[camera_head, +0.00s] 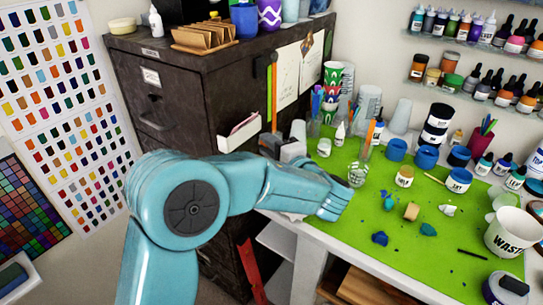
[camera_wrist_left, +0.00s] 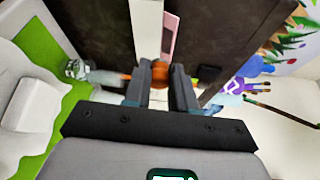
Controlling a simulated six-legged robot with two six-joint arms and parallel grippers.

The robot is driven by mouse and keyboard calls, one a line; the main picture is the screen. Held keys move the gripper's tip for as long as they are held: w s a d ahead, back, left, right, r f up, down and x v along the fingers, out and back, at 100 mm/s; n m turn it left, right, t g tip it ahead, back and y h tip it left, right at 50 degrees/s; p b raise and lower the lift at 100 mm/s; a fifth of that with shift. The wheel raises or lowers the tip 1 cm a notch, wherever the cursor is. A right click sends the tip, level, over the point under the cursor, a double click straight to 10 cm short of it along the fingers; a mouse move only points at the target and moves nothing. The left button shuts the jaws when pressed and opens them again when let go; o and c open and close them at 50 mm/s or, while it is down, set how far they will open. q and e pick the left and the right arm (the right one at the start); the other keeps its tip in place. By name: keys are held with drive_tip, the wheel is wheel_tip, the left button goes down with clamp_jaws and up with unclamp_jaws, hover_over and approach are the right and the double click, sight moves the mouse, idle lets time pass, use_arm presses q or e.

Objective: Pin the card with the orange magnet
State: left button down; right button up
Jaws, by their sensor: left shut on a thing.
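My left gripper (camera_head: 266,143) is at the side of the dark cabinet, close to the white wall holder; its fingers are hard to make out in the head view. In the left wrist view the gripper (camera_wrist_left: 160,82) is shut on the orange magnet (camera_wrist_left: 160,70), a small round piece between the fingertips. A pale pink card (camera_wrist_left: 170,33) shows just beyond the fingers beside a white strip. In the head view a card (camera_head: 243,123) stands in the white holder (camera_head: 238,138) on the cabinet side. The magnet is hidden there. My right gripper is not in view.
The dark cabinet (camera_head: 165,75) has papers (camera_head: 287,75) and long coloured strips on its side. The green mat (camera_head: 340,225) carries cups, jars, bottles and coloured lumps. A white waste cup (camera_head: 511,232) stands at the right. Bottle shelves hang at the back right.

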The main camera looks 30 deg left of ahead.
sight(237, 128)
use_arm(q)
drive_tip(key=a+p, duration=0.1)
drive_tip(key=a, duration=0.1)
drive_tip(key=a+r, duration=0.1)
drive_tip(key=a, duration=0.2)
drive_tip(key=shift+w+a+r+p, duration=0.15)
drive_tip(key=shift+w+p, duration=0.05)
drive_tip(key=shift+p, duration=0.2)
drive_tip(key=shift+w+a+f, duration=0.2)
drive_tip(key=shift+a, duration=0.1)
drive_tip(key=shift+r, duration=0.1)
drive_tip(key=shift+s+d, duration=0.1)
drive_tip(key=shift+s, duration=0.05)
drive_tip(key=shift+a, duration=0.25)
drive_tip(key=shift+w+a+b, duration=0.2)
drive_tip(key=shift+a+b, duration=0.4)
drive_tip(key=shift+a, duration=0.9)
